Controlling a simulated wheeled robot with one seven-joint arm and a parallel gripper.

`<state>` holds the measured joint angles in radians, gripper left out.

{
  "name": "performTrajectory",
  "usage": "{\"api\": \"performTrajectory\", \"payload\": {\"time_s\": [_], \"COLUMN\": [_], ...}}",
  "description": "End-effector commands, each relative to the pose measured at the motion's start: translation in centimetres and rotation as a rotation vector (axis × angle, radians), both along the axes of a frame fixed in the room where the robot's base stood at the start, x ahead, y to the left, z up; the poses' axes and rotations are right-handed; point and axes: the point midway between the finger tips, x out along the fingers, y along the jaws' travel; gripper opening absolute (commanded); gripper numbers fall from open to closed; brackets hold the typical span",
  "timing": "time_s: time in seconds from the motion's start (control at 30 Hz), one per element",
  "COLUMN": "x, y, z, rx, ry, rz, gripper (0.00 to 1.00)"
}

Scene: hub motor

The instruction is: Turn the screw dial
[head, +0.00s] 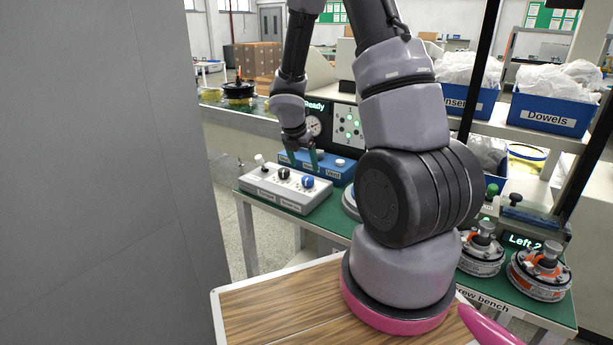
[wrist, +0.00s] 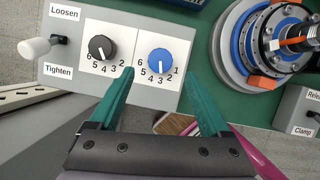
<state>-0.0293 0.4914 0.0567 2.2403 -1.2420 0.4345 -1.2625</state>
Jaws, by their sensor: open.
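A light control box (head: 286,190) carries a black dial (head: 283,173) and a blue dial (head: 307,182). In the wrist view, the black dial (wrist: 102,48) and blue dial (wrist: 160,62) have numbers around their lower edges. The blue dial's white mark points down, near 3 and 4. Which one is labelled the screw dial cannot be read. My gripper (head: 302,160) has teal fingers. In the wrist view, my gripper (wrist: 158,76) is open and empty, with one fingertip on each side of the blue dial in the picture. Contact with it is not visible.
A white lever (wrist: 38,48) stands left of the dials, between Loosen and Tighten labels. A round motor fixture (wrist: 265,45) is to the right. A blue box (head: 325,166) stands behind the control box.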

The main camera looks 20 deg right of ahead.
Motion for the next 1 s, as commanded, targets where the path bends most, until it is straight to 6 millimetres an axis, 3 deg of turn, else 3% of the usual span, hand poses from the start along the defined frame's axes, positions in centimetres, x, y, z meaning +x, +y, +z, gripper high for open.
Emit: {"api": "performTrajectory", "payload": {"time_s": [0.1, 0.3, 0.73, 0.77, 0.93, 0.97, 1.0], "x": [0.5, 1.3, 1.6, 1.6, 1.6, 1.6, 1.6], "y": [-0.6, -1.4, -1.8, -1.8, -1.8, -1.8, -1.8], "z": [-2.3, -4.9, -5.9, -5.9, -5.9, -5.9, -5.9], "rx": [-0.001, -0.001, 0.001, 0.001, 0.001, 0.001, 0.001], "ry": [0.004, 0.001, -0.001, -0.001, -0.001, -0.001, -0.001], "rz": [0.002, 0.002, -0.002, -0.002, -0.002, -0.002, -0.002], "gripper": [0.81, 0.81, 0.81, 0.73, 0.08, 0.0, 0.0]}}
